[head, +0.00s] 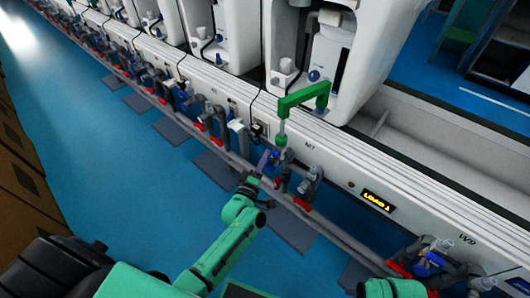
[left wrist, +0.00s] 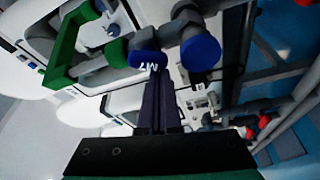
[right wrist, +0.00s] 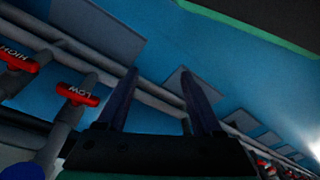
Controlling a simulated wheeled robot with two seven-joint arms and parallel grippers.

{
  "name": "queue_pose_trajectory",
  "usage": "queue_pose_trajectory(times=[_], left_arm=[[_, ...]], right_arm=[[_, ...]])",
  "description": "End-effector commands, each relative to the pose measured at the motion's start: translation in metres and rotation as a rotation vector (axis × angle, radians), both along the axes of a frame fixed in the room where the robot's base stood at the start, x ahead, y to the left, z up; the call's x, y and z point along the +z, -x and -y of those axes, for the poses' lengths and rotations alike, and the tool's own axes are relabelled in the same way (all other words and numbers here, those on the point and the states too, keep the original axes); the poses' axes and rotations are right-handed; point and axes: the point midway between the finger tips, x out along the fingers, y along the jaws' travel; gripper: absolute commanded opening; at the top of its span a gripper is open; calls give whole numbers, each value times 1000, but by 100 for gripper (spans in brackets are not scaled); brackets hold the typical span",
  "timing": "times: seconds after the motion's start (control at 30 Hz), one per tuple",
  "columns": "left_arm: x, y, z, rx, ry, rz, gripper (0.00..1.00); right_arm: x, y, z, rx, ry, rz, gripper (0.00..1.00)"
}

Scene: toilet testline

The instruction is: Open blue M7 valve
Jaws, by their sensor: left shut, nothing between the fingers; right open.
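The panel label M7 (head: 309,146) shows in the head view, with a blue valve part (head: 275,154) below and left of it. My left gripper (head: 264,168) reaches up to this part from below, its fingers shut. In the left wrist view the shut dark fingers (left wrist: 158,82) end just below a blue handle (left wrist: 145,58); I cannot tell whether they touch it. A larger round blue knob (left wrist: 200,52) sits to its right. My right gripper (right wrist: 157,84) is open and empty in the right wrist view, over blue floor; its fingertips are outside the head view.
A green angular frame (head: 303,97) rises above the M7 fittings. Grey pipes with red handles (head: 301,204) run along the white panel. The right wrist view shows red HIGH (right wrist: 14,56) and LOW (right wrist: 77,94) handles at left. Blue floor (head: 150,185) lies open at left.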

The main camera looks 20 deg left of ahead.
Motion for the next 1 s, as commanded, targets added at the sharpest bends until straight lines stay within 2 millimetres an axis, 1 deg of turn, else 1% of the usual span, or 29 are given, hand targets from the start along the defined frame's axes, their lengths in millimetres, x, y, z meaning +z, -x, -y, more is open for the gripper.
queue_pose_trajectory(times=[0.5, 1.0], left_arm=[[-1, 0, 2, -1, 135, -54, 0], [-4, 1, 2, -1, 217, -87, 0]], right_arm=[[-31, 5, 6, -9, 14, -10, 68], [-49, 10, 9, -14, 20, -12, 68]])
